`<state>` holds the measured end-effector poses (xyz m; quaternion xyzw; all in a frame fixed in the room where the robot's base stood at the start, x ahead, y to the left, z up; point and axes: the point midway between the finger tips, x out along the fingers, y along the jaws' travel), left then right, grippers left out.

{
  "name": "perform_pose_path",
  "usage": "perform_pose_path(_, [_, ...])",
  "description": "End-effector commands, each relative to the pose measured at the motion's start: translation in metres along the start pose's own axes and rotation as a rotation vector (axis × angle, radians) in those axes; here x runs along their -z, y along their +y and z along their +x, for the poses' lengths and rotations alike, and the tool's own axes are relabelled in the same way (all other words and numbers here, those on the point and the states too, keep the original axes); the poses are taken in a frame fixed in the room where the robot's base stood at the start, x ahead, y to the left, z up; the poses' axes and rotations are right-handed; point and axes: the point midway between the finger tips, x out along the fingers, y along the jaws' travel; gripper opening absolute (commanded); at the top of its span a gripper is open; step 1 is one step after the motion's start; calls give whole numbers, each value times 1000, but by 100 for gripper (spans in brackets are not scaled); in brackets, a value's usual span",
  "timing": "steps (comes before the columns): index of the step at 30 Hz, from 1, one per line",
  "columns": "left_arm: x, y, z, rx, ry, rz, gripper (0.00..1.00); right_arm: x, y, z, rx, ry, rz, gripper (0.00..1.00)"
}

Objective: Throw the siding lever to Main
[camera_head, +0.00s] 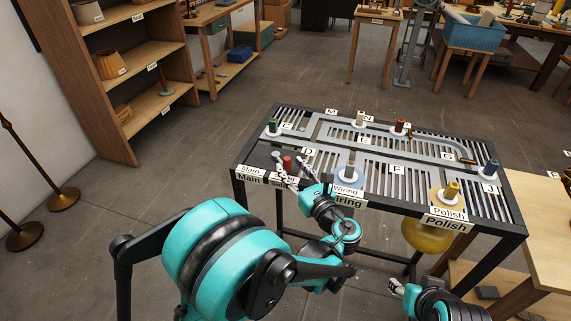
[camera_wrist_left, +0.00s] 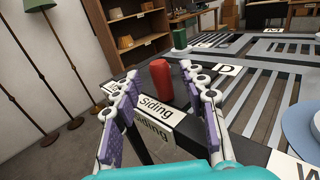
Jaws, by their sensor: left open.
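The red siding lever handle (camera_head: 287,162) stands at the front left corner of the slotted track table, by the Main and Siding labels. In the left wrist view the handle (camera_wrist_left: 161,80) stands just behind the Siding label (camera_wrist_left: 156,107). The Main label (camera_head: 251,169) is at the left end in the head view. My left gripper (camera_head: 292,166) is open at the table's front edge. In the wrist view its two fingers (camera_wrist_left: 160,84) are either side of the handle, with gaps showing.
The table (camera_head: 517,226) carries grooved tracks and several coloured pegs on discs. A green peg (camera_head: 272,126) is behind the lever. The Wiring label (camera_head: 347,203) and a peg on a blue disc are to the right. Shelves (camera_head: 125,70) stand at the left.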

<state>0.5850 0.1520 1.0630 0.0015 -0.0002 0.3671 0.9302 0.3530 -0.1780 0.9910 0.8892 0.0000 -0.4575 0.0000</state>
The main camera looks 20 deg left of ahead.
Motion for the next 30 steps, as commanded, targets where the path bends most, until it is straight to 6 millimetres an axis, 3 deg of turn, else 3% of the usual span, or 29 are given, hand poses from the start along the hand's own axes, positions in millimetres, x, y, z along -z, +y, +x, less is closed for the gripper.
perform_pose_path(6, [1, 0, 28, -1, 1, -2, 43, -4, 0, 6, 0, 0, 0, 46])
perform_pose_path(16, [0, 0, 34, 1, 1, -2, 43, -4, 0, 6, 0, 0, 0, 46])
perform_pose_path(17, [0, 0, 34, 1, 1, -2, 40, -4, 0, 6, 0, 0, 0, 46])
perform_pose_path(21, [0, 0, 33, 1, 2, -2, 3, -4, 0, 6, 0, 0, 0, 46])
perform_pose_path(22, [0, 0, 33, 1, 2, -2, 0, -4, 0, 6, 0, 0, 0, 46])
perform_pose_path(30, [0, 0, 33, 1, 2, -3, 0, -4, 0, 6, 0, 0, 0, 46])
